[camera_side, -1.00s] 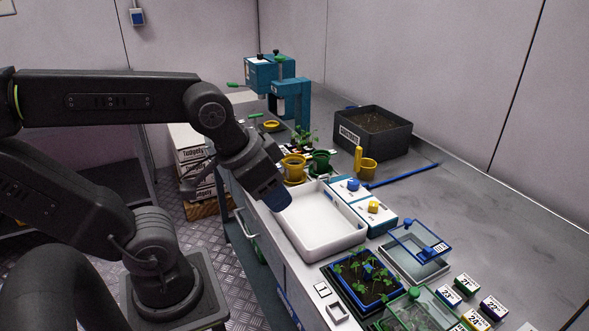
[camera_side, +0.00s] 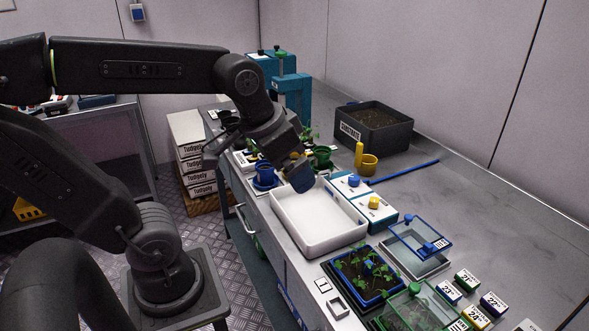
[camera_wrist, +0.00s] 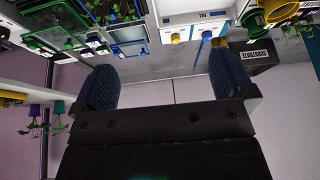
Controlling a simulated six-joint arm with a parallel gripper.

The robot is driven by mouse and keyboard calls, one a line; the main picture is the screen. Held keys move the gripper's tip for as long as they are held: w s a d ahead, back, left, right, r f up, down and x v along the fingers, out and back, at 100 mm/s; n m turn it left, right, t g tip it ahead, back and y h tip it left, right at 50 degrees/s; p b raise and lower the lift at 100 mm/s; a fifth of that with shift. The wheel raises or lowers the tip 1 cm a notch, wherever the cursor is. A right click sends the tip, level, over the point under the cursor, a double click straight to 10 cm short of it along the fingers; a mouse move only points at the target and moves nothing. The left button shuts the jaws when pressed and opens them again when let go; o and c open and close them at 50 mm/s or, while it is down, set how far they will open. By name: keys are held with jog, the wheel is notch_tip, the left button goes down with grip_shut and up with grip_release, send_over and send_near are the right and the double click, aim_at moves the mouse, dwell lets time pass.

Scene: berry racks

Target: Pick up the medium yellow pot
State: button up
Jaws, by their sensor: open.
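I cannot tell which is the medium one. My gripper (camera_side: 301,178) hangs above the white tray's far left corner. Its fingers (camera_wrist: 164,86) are apart, with nothing between them.
The white tray (camera_side: 318,243) lies on the bench below. A blue pot (camera_side: 265,174) and a green pot (camera_side: 322,157) stand close to my gripper.

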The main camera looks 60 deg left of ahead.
jog(key=w+a+f+n+g, duration=0.1)
jog(key=w+a+g, duration=0.1)
jog(key=w+a, duration=0.65)
jog(key=w+a+f+n+g, duration=0.1)
jog(key=w+a+g, duration=0.1)
jog(key=w+a, duration=0.65)
jog(key=a+f+n, duration=0.1)
jog(key=a+f, duration=0.4)
jog(key=a, duration=0.7)
jog(key=shift+g, duration=0.4)
jog(key=f, duration=0.8)
jog(key=shift+s+a+f, duration=0.2)
jog(key=shift+s, duration=0.15)
jog(key=shift+a+f, duration=0.15)
jog(key=shift+f, duration=1.15)
jog(key=shift+a+f, duration=0.1)
jog(key=shift+f, duration=1.2)
jog(key=c, duration=1)
